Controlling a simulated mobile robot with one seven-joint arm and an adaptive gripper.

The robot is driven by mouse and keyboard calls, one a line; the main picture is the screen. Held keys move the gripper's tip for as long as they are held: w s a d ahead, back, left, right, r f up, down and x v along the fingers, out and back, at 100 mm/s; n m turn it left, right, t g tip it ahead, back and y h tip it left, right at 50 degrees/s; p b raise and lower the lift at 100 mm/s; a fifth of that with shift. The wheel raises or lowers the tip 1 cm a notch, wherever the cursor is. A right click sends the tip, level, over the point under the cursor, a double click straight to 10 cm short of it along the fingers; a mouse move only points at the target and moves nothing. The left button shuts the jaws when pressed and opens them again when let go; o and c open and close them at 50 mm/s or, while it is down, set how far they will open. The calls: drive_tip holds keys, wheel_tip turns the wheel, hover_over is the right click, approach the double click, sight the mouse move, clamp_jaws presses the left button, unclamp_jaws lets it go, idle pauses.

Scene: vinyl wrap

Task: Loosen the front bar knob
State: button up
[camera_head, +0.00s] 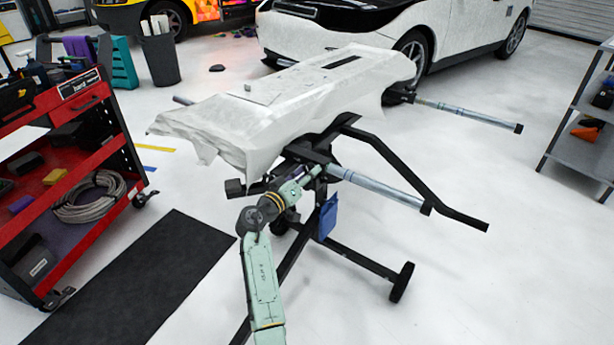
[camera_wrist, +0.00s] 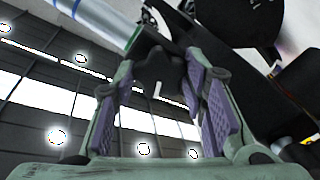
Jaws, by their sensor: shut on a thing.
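The front bar is a silver tube (camera_head: 380,187) sticking out to the right from the black work stand (camera_head: 340,128). My gripper (camera_head: 304,178) is at the near side of the stand, beside the inner end of this tube. In the wrist view, the purple-padded fingers of my gripper (camera_wrist: 160,68) stand on either side of a black knob (camera_wrist: 157,73) with a small white mark and are shut on it. The silver tube (camera_wrist: 90,18) runs above the knob at the upper left. In the head view the knob is hidden behind my gripper and too small to make out.
A white-wrapped panel (camera_head: 290,90) lies on top of the stand. A second tube (camera_head: 465,112) sticks out farther back. A red tool cart (camera_head: 85,160) stands left.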

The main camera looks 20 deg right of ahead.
drive_tip(key=shift+n+p, duration=6.6)
drive_tip(key=shift+n, duration=7.4)
drive_tip(key=o, duration=1.2)
drive_tip(key=shift+r, duration=0.1)
drive_tip(key=shift+a, duration=0.1)
